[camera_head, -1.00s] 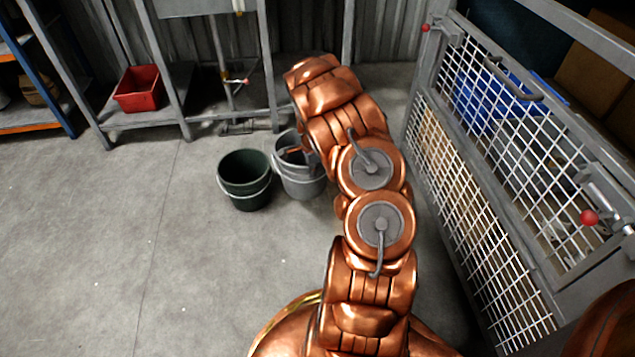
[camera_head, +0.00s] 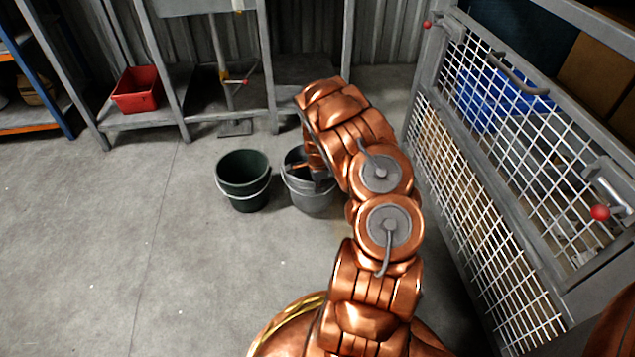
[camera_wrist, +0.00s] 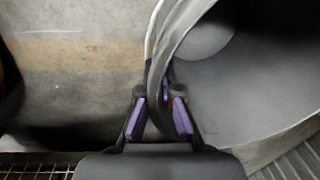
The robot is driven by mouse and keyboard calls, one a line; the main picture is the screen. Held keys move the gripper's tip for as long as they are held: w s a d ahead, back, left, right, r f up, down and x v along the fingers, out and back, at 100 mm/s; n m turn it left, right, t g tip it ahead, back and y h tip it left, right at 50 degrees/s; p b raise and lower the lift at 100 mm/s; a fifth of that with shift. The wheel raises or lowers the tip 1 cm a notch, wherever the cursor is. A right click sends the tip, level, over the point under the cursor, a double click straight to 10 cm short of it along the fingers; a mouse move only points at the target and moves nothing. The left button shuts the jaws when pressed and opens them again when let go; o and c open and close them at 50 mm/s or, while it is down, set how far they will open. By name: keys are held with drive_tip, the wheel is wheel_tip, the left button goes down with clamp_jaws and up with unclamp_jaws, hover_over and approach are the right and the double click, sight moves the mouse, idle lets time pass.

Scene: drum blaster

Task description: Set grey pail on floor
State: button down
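The grey pail (camera_head: 314,200) is upright in the head view, just right of a dark green pail. It is at or very near floor level; I cannot tell whether its base touches the floor. My gripper (camera_wrist: 160,98) is at the pail's rim, with purple-padded fingers on either side of the wall. The fingers look closed on the rim. In the wrist view the pail's open inside (camera_wrist: 240,85) fills the right. My copper arm hides part of the pail's right side in the head view.
The dark green pail (camera_head: 243,181) stands on the floor close to the left. A red bin (camera_head: 136,90) sits on a low shelf at back left. A mesh cage (camera_head: 480,190) stands along the right. The floor (camera_head: 100,250) at left front is clear.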

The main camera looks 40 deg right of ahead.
wheel_tip(320, 180, down, 6)
drive_tip(key=b, duration=0.4)
drive_tip(key=shift+r, duration=0.1)
drive_tip(key=c, duration=1.2)
unclamp_jaws()
drive_tip(key=shift+c, duration=0.2)
wheel_tip(320, 180, up, 12)
drive_tip(key=s, duration=0.1)
drive_tip(key=shift+a, duration=0.35)
